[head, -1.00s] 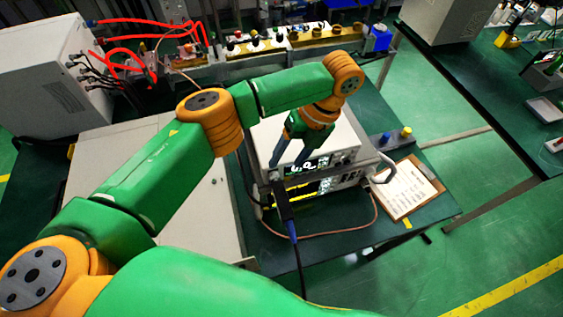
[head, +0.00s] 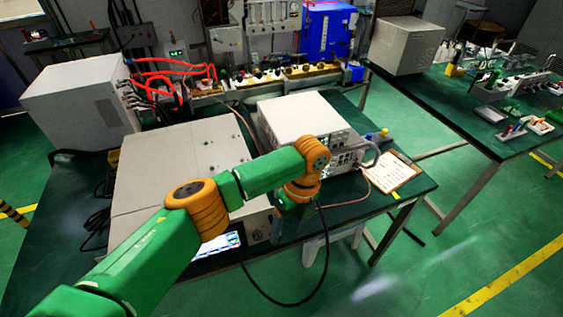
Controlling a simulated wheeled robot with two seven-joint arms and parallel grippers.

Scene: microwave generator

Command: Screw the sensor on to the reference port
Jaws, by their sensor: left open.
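My left gripper (head: 287,228) is open, its fingers pointing down in front of the bench edge, right of the lit display on the large beige unit. A white instrument (head: 303,117) stands behind my left arm; the arm covers part of its front panel. I cannot make out the sensor or the reference port; the gripper and wrist may hide them. A black cable (head: 293,304) loops below the gripper, one end rising beside my wrist. I cannot tell whether anything is between the fingers. My right gripper is not in view.
The large beige unit (head: 180,160) with a lit display (head: 217,245) fills the bench left of the gripper. A clipboard (head: 391,173) lies at the right. A grey box (head: 75,100) with red cables stands at the back left.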

